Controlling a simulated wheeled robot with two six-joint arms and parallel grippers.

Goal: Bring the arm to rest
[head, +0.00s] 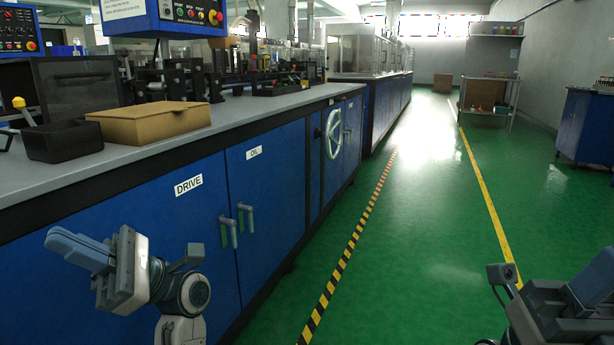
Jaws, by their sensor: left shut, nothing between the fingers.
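My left gripper (66,243) is in the lower left of the head view, in front of the blue cabinet doors and below the worktop edge. Its blue-grey fingers point left and are shut with nothing between them. It appears apart from the cabinet. My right gripper (596,277) is at the lower right corner over the green floor. Its fingers are partly cut off by the picture edge, so I cannot tell whether it is open or shut.
A long blue bench with a grey worktop (240,112) runs along the left. It bears a brown box (150,122), a black bin (62,141) and machinery. Door handles (246,218) and a handwheel (333,134) stick out. The green floor (420,260) is clear.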

